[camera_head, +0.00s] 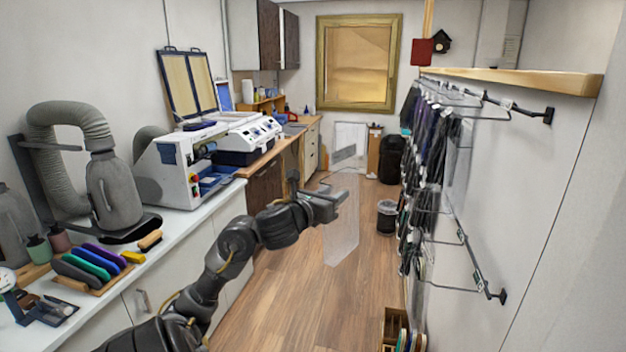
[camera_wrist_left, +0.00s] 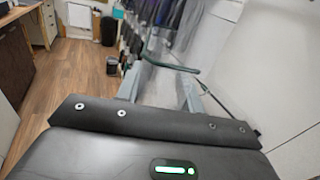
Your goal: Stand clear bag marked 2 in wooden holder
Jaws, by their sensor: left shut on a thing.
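My left gripper (camera_head: 338,197) is shut on the top of a clear bag (camera_head: 342,240). The bag hangs down upright above the wooden floor, in the middle of the room. In the left wrist view the two fingers of my left gripper (camera_wrist_left: 160,88) show, with the see-through bag faint between them. I cannot read a mark on the bag. A wooden box (camera_head: 385,340) stands at the bottom right with upright flat items in it; I cannot tell if it is the holder. The bag is apart from it. My right gripper is not in view.
A wall rack (camera_head: 470,262) on the right carries many hanging dark and clear items. A white counter (camera_head: 185,235) on the left holds a machine (camera_head: 170,170) and a wooden tray with colourful pieces. A bin (camera_head: 387,217) stands farther back. The floor in between is clear.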

